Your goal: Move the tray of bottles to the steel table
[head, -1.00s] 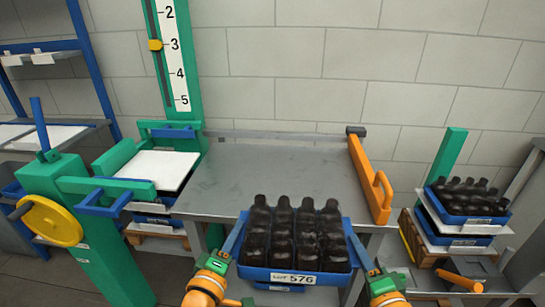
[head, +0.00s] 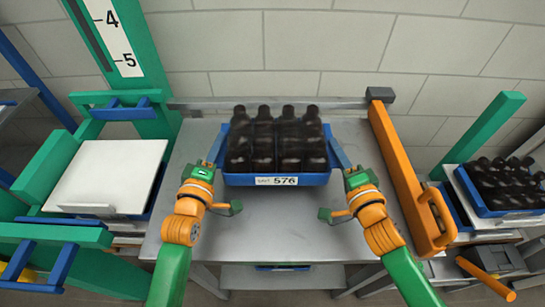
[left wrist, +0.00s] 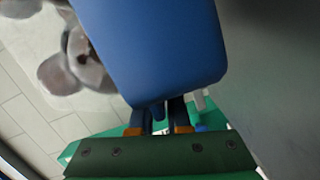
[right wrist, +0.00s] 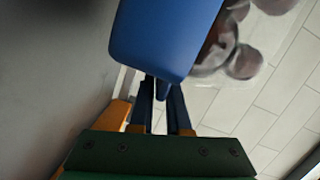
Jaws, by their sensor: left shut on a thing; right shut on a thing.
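A blue tray (head: 233,179) with a label ending in 576 holds several dark bottles (head: 275,143), all upright. It is over the middle-back part of the steel table (head: 265,228). I cannot tell whether its underside touches the table top. My left gripper (head: 217,153) is shut on the tray's left end and my right gripper (head: 340,156) is shut on its right end. The tray's ends fill the upper part of the left wrist view (left wrist: 160,50) and the right wrist view (right wrist: 160,40), with the fingers just below them.
An orange bar with a handle (head: 405,180) runs along the table's right side. A white-topped green stand (head: 110,175) is at the left. A second blue tray of dark bottles (head: 480,207) stands at the right. Bare steel lies in front of the held tray.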

